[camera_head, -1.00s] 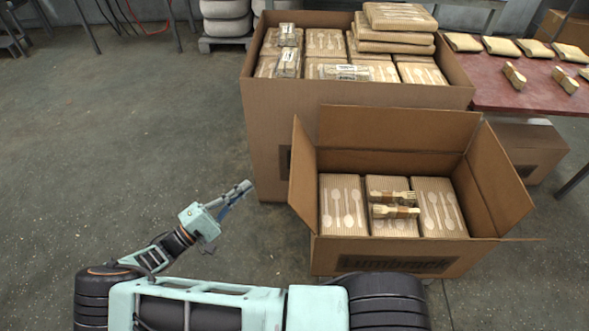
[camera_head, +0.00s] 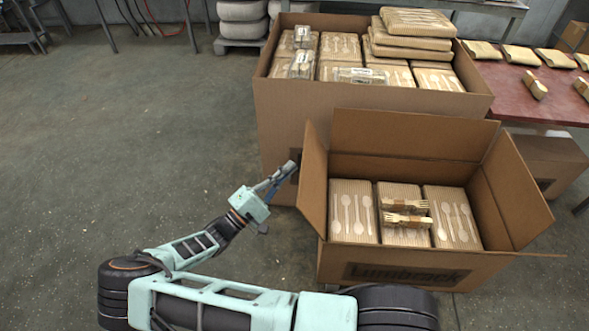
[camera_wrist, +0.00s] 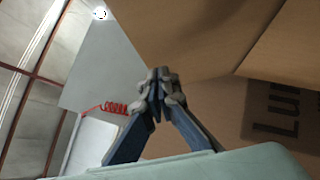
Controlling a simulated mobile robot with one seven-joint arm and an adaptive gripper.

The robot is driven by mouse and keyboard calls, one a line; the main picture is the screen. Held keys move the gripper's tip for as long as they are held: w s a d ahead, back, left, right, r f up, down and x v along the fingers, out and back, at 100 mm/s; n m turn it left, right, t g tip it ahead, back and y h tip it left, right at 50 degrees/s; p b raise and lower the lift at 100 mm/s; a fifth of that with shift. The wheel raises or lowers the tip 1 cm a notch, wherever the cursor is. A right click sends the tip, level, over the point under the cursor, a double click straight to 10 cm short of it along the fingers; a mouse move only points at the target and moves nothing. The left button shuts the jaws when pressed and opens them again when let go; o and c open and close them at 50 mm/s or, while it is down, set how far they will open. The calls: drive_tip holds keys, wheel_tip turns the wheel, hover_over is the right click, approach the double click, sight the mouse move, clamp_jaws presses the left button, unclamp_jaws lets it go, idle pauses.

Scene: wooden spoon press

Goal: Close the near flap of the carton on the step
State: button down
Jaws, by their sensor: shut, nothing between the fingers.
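The open carton (camera_head: 335,258) stands in front of a bigger box and holds packs of wooden cutlery. Its far flap (camera_head: 415,132) and left flap (camera_head: 314,180) stand up, and its right flap (camera_head: 518,190) leans outward. I cannot clearly make out the near flap along the front edge. My gripper (camera_head: 291,168) is shut and empty, just left of the left flap; I cannot tell whether it touches. In the wrist view the shut fingertips (camera_wrist: 162,76) are before brown cardboard, with a printed carton face (camera_wrist: 285,115) at right.
A bigger box (camera_head: 278,115) full of cutlery packs stands right behind the carton. A red table (camera_head: 508,88) with more packs is at the back right, with another closed box (camera_head: 545,160) beneath. The floor (camera_head: 130,150) at left is open.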

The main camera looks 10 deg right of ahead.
drive_tip(key=shift+s+d+r, duration=0.15)
drive_tip(key=shift+d+r, duration=0.1)
drive_tip(key=shift+d, duration=0.25)
drive_tip(key=shift+s+d+r, duration=0.15)
drive_tip(key=shift+d+r, duration=0.1)
drive_tip(key=shift+d, duration=0.2)
drive_tip(key=shift+r, duration=0.1)
